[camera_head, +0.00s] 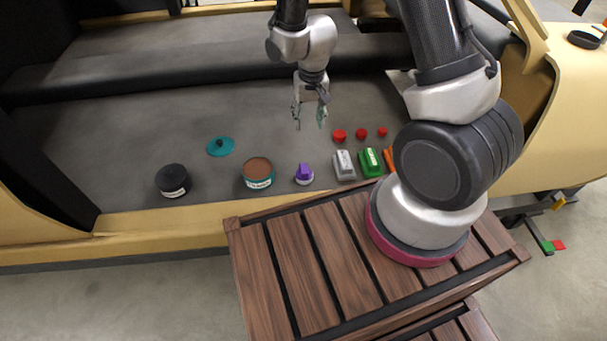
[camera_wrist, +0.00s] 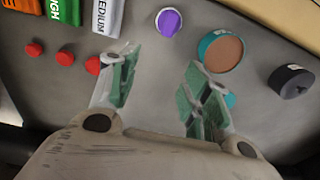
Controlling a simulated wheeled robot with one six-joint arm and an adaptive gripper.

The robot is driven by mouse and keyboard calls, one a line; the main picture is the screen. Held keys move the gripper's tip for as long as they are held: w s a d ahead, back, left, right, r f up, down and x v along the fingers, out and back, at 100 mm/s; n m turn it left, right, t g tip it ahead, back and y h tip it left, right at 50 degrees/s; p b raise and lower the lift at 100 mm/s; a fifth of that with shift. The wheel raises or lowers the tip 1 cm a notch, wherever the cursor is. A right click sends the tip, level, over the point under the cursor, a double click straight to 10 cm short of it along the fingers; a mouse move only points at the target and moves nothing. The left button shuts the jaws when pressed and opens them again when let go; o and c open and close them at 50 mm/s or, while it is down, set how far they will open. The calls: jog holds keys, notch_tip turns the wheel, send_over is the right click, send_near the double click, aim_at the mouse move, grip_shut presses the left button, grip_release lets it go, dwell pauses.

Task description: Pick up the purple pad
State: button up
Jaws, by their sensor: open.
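The purple pad (camera_head: 304,173) is a small round piece with a pale base, on the grey surface near its front edge, between the brown-filled tin and the grey block. In the wrist view the purple pad (camera_wrist: 168,22) lies at the top centre, beyond the fingertips. My gripper (camera_head: 310,115) is above the grey surface, behind the pad and apart from it. Its green-padded fingers are spread with nothing between them, as the wrist view of my gripper (camera_wrist: 160,85) also shows.
Left of the pad are the brown-filled tin (camera_head: 258,173), a teal lid (camera_head: 221,146) and a black jar (camera_head: 173,181). To the right are a grey block (camera_head: 344,166), a green block (camera_head: 371,163), an orange block (camera_head: 389,158) and red discs (camera_head: 361,133). A wooden slatted top (camera_head: 330,255) is in front.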

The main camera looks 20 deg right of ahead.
aim_at(304, 168)
jog(key=shift+g, duration=0.4)
jog(key=f, duration=0.5)
jog(key=s+a+f, duration=0.1)
jog(key=f, duration=0.5)
jog(key=s+a+f, duration=0.1)
jog(key=f, duration=0.5)
jog(key=shift+s, duration=0.25)
jog(key=shift+f, duration=0.55)
grip_shut()
